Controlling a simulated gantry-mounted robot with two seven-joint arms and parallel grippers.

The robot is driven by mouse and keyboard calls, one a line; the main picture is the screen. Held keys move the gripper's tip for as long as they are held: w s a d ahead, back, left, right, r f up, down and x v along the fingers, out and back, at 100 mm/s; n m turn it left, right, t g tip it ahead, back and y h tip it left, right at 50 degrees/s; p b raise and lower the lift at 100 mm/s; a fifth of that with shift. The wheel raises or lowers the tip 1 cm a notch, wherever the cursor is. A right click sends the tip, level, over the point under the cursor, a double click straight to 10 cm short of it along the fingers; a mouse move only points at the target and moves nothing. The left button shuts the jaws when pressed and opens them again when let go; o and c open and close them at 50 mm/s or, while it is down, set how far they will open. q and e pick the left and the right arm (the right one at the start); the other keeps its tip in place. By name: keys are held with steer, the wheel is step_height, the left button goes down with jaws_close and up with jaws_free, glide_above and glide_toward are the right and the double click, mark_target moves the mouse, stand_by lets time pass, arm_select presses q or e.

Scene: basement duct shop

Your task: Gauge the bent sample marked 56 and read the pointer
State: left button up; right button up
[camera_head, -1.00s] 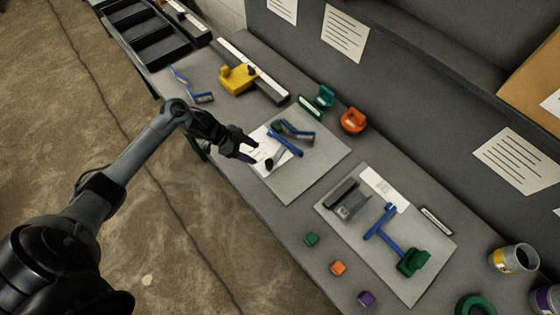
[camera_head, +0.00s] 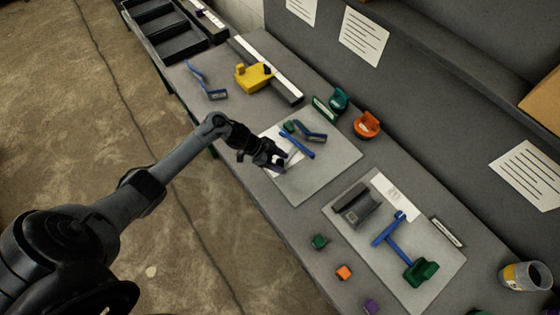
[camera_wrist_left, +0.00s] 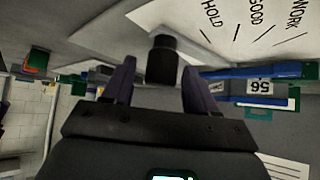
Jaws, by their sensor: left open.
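The bent blue sample marked 56 (camera_wrist_left: 260,86) shows in the left wrist view, its label upside down. In the head view a bent blue sample (camera_head: 312,134), apparently the same one, sits on the left grey gauge board (camera_head: 325,172). A blue pointer bar (camera_head: 297,145) lies beside it. The dial card (camera_wrist_left: 245,22) reads HOLD, GOOD and WORK; the pointer's reading cannot be told. My left gripper (camera_head: 280,162) is open over the board's near-left part. Its fingers (camera_wrist_left: 158,80) stand either side of a black knob (camera_wrist_left: 162,60). My right gripper is not in view.
A second gauge board (camera_head: 420,285) has a grey block (camera_head: 356,204), a blue pointer (camera_head: 388,228) and a green handle (camera_head: 420,271). Another bent blue piece (camera_head: 207,82) and a yellow tool (camera_head: 253,76) lie farther left.

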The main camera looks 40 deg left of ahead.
arm_select(q)
jaws_close()
stand_by(0.3)
